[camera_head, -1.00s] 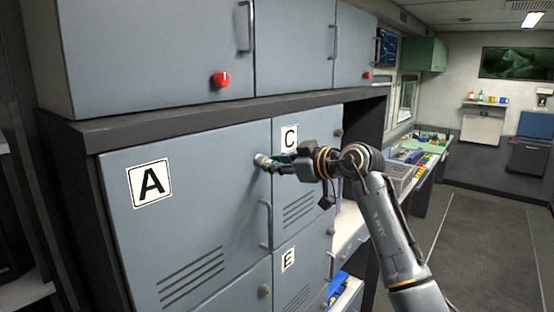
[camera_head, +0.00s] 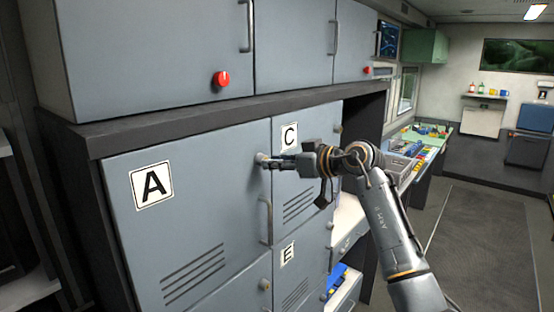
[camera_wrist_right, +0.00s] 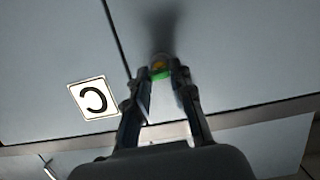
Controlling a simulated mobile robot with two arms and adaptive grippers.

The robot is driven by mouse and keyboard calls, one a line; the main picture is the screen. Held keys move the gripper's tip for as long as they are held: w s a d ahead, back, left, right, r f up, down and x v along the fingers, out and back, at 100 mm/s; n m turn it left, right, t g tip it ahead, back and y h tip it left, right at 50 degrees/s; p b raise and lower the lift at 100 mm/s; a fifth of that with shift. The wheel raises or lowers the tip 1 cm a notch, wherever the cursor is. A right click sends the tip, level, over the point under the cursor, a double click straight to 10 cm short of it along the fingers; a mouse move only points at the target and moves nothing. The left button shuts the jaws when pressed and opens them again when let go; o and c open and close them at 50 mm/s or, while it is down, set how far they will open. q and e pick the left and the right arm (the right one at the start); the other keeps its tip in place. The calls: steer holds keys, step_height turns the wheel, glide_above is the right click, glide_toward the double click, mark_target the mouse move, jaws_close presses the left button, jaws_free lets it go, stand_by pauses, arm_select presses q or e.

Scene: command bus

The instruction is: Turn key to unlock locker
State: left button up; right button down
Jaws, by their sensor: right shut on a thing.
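The grey locker door A (camera_head: 200,215) is closed, with its lock (camera_head: 262,158) near the upper right edge, above a vertical handle. My right gripper (camera_head: 270,162) is at this lock. In the right wrist view my right gripper (camera_wrist_right: 165,78) has its fingertips shut on a small key (camera_wrist_right: 159,72) with yellow and green parts, right at the lock. The wrist view is rolled, and the C label (camera_wrist_right: 93,98) looks upside down there. How far the key is turned cannot be told. My left gripper is not in view.
Locker doors C (camera_head: 290,136) and E (camera_head: 287,254) are closed beside door A. Overhead cabinets with red knobs (camera_head: 221,80) jut out above. A desk with coloured items (camera_head: 415,150) and open floor (camera_head: 480,240) lie to the right.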

steer(key=shift+m, duration=0.3)
steer(key=c, duration=1.6)
jaws_free()
steer(key=shift+m, duration=0.3)
steer(key=o, duration=0.5)
steer(key=shift+s+d, duration=0.15)
steer(key=shift+d, duration=0.15)
steer(key=shift+s+d, duration=0.2)
steer(key=shift+d, duration=0.1)
steer(key=shift+s+d, duration=0.45)
steer(key=shift+d, duration=0.1)
steer(key=shift+d+f+v, duration=0.1)
steer(key=shift+f+v, duration=0.15)
steer(key=shift+v, duration=0.9)
steer(key=shift+d+f+v, duration=0.1)
steer(key=shift+f+v, duration=0.2)
steer(key=shift+v, duration=0.8)
steer(key=shift+f+v, duration=0.25)
steer(key=shift+v, duration=0.9)
